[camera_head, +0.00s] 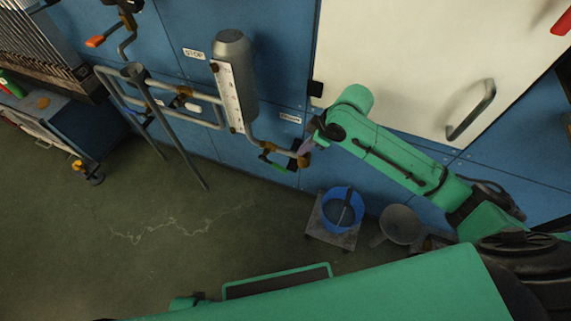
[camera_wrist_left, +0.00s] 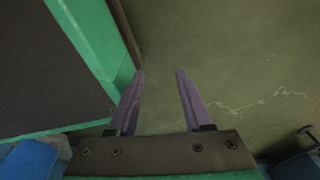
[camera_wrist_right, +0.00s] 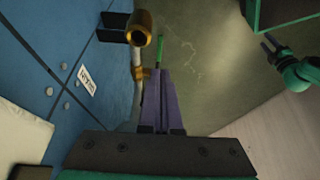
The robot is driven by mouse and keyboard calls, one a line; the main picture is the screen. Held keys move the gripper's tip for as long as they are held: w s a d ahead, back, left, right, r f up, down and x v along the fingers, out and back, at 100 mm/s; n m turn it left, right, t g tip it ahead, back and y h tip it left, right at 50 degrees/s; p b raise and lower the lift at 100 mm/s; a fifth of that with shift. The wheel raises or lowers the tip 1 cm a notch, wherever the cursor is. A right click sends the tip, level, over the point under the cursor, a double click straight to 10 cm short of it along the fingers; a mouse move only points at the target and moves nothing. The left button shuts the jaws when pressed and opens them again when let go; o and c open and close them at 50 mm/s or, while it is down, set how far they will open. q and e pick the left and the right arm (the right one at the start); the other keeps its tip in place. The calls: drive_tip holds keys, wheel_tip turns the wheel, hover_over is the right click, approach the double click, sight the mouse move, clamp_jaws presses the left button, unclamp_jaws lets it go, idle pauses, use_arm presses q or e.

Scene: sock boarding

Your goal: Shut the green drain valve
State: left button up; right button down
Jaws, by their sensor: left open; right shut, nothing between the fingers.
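The green drain valve handle (camera_head: 275,163) is on brass fittings low on the pipe below the grey cylinder (camera_head: 236,60). In the head view it points left, roughly along the pipe. My right gripper (camera_head: 309,140) is at the brass pipe end, just right of the handle. In the right wrist view its fingers (camera_wrist_right: 160,72) are shut and empty, and the green handle (camera_wrist_right: 161,50) shows just beyond their tips, beside the brass pipe end (camera_wrist_right: 140,28). I cannot tell whether they touch. My left gripper (camera_wrist_left: 159,72) is open and empty above the floor.
A blue bucket (camera_head: 329,204) stands on a small dolly below the valve, with a grey metal funnel (camera_head: 400,225) to its right. An orange-handled valve (camera_head: 95,41) is at upper left. A white panel with a handle (camera_head: 472,110) is at right.

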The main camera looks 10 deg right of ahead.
sight(283, 169)
drive_tip(key=b+x, duration=0.4)
drive_tip(key=x, duration=0.9)
drive_tip(key=shift+s, duration=0.1)
use_arm(q)
drive_tip(key=w+d+r, duration=0.1)
drive_tip(key=w+r, duration=0.2)
drive_tip(key=w, duration=0.4)
drive_tip(key=shift+d+r, duration=0.3)
drive_tip(key=shift+d, duration=0.1)
use_arm(e)
drive_tip(key=shift+f, duration=0.3)
drive_tip(key=shift+f+y, duration=0.4)
drive_tip(key=shift+f, duration=0.1)
drive_tip(key=shift+f+t, duration=0.25)
drive_tip(key=shift+t, duration=0.05)
use_arm(q)
drive_tip(key=shift+s+a+f, duration=0.1)
drive_tip(key=shift+s+f, duration=0.15)
drive_tip(key=shift+f, duration=0.05)
use_arm(e)
drive_tip(key=shift+a+f, duration=0.1)
drive_tip(key=shift+f, duration=0.2)
use_arm(q)
drive_tip(key=shift+p, duration=0.3)
